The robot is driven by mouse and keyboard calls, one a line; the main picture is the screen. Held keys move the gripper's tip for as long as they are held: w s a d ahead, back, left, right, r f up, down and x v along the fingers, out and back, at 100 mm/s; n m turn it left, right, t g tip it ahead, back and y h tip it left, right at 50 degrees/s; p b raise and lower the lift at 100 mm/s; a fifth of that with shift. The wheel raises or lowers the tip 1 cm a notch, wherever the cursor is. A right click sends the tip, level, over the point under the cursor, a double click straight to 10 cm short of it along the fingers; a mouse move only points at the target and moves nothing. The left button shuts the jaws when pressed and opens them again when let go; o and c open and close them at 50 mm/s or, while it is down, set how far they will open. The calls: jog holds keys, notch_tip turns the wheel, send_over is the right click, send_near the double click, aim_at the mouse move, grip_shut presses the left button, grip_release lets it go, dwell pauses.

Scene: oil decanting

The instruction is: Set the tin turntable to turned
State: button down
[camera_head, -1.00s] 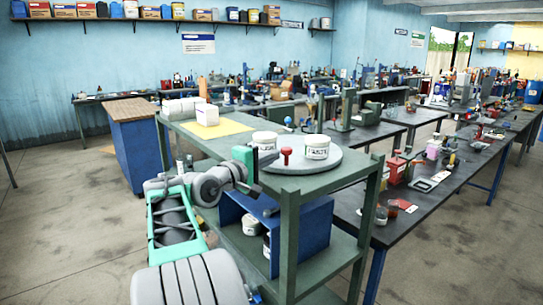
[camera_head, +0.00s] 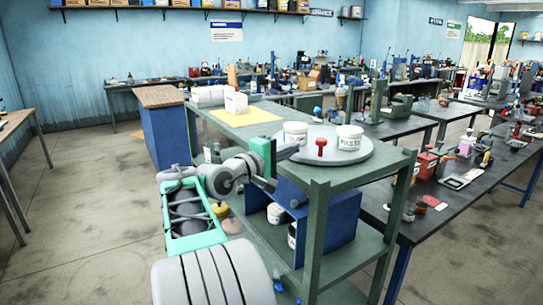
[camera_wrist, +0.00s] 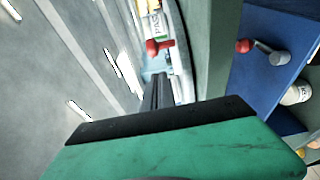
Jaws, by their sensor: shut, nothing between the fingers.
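The tin turntable (camera_head: 343,158) is a round grey disc on the top of the green bench (camera_head: 378,170). It bears two white tins with dark lettering, a left one (camera_head: 296,136) and a right one (camera_head: 350,139). A red knob (camera_head: 320,147) stands up near its front edge. My gripper (camera_head: 291,151) is at the disc's left front edge, left of the knob and apart from it. In the wrist view the shut, empty fingers (camera_wrist: 158,92) point toward the red knob (camera_wrist: 153,47); part of the disc and a tin (camera_wrist: 155,22) show beyond it.
A white box (camera_head: 236,104) and a yellow sheet (camera_head: 256,116) lie on the bench behind the disc. A blue cabinet (camera_head: 335,220) stands on the lower shelf. A dark table (camera_head: 447,197) with tools is at the right.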

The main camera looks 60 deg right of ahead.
jog(key=a+r, duration=0.2)
jog(key=a, duration=0.7)
jog(key=shift+n+t, duration=0.4)
jog(key=shift+t, duration=0.2)
jog(key=d, duration=0.3)
jog(key=d+f+p, duration=0.1)
jog(key=d, duration=0.2)
jog(key=d+p, duration=0.1)
jog(key=d, duration=0.2)
jog(key=shift+f, duration=0.2)
jog(key=s+d+p, duration=0.1)
jog(key=s+d, duration=0.1)
jog(key=d, duration=0.1)
jog(key=shift+s+p, duration=0.3)
jog(key=shift+s, duration=0.1)
jog(key=shift+s+d, duration=0.1)
jog(key=shift+s, duration=0.15)
jog(key=shift+d+f, duration=0.1)
jog(key=shift+f, duration=0.05)
